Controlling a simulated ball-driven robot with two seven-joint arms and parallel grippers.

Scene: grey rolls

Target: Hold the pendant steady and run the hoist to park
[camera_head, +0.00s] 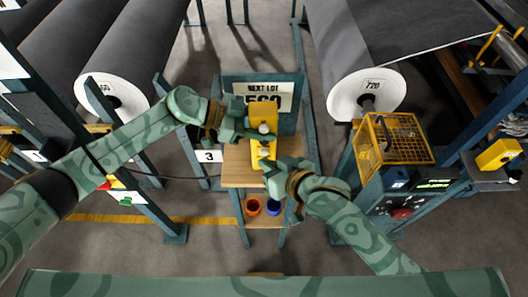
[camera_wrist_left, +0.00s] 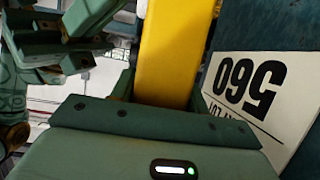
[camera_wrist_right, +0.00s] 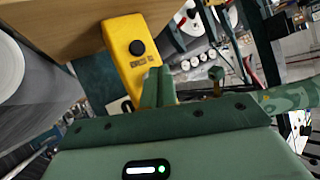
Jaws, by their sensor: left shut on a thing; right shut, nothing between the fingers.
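In the left wrist view the pendant (camera_wrist_left: 178,50) runs up from between the fingers. My right gripper (camera_head: 266,164) is shut and empty at the pendant's lower end. In the right wrist view its closed fingers (camera_wrist_right: 158,86) are beside the pendant (camera_wrist_right: 122,35), which shows a dark round button. I cannot tell whether they touch it. The hoist is not clearly identifiable.
A "NEXT LOT" sign (camera_head: 279,91) stands behind the pendant. Grey rolls (camera_head: 340,45) flank both sides. A yellow cage (camera_head: 400,138) is at right.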

